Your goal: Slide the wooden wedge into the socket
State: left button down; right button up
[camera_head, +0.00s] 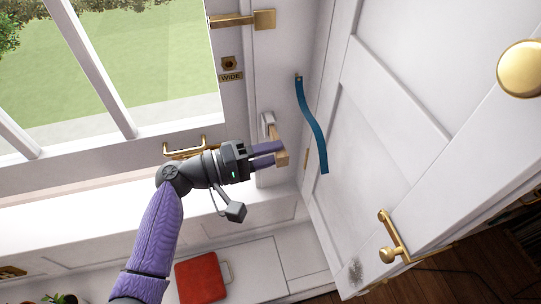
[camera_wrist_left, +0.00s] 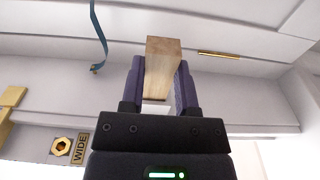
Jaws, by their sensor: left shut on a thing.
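The wooden wedge (camera_head: 282,158) is a pale tan block between the fingers of my left gripper (camera_head: 266,155) in the head view. In the left wrist view the wedge (camera_wrist_left: 163,58) stands out between the two purple fingers of the left gripper (camera_wrist_left: 158,85), which is shut on it. A small white fitting (camera_head: 267,119) on the frame lies just beyond the wedge in the head view. I cannot tell whether it is the socket, or whether the wedge touches it. My right gripper is in neither view.
A brass fitting (camera_head: 229,63) sits above a "WIDE" plate (camera_head: 230,77) on the window frame. A blue strap (camera_head: 312,123) hangs beside the white panelled door (camera_head: 385,110). A brass handle (camera_head: 185,148) lies near my left wrist. A red item (camera_head: 201,277) is below.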

pick_arm(q)
jog(key=shift+w+a+b, duration=0.2)
jog(key=shift+w+b, duration=0.15)
jog(key=shift+w, duration=0.15)
jog(key=shift+w+a+b, duration=0.15)
jog(key=shift+w+b, duration=0.2)
jog(key=shift+w, duration=0.15)
jog(key=shift+c, duration=1.4)
grip_release()
jog(key=shift+a, duration=0.1)
jog(key=v, duration=0.9)
jog(key=shift+a, duration=0.35)
jog(key=shift+s, duration=0.15)
